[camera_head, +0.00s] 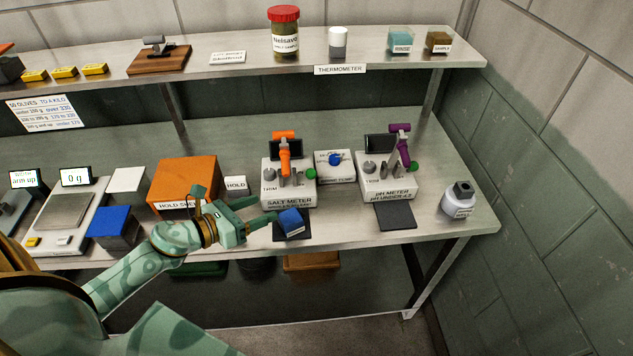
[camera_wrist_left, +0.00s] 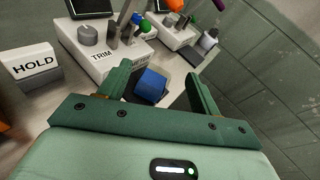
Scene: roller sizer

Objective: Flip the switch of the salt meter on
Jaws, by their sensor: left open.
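The salt meter (camera_head: 289,197) is a pale box on the bench with a dark screen, an orange probe (camera_head: 285,150), a grey knob, upright metal parts and a green knob (camera_head: 310,174). In the left wrist view its body (camera_wrist_left: 92,58) shows beyond the left finger, marked TRIM. I cannot make out the switch or its position. My left gripper (camera_head: 264,209) is open and empty in front of the meter. In the left wrist view its fingers (camera_wrist_left: 157,78) stand on either side of a blue block (camera_wrist_left: 151,86), apparently not gripping it. My right gripper is not in view.
The blue block (camera_head: 291,221) sits on a dark pad before the meter. The pH meter (camera_head: 385,188) with a purple probe stands right, a small box with a blue knob (camera_head: 334,166) between. A HOLD block (camera_head: 236,186) and orange box (camera_head: 184,180) stand left. A shelf (camera_head: 375,62) runs above.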

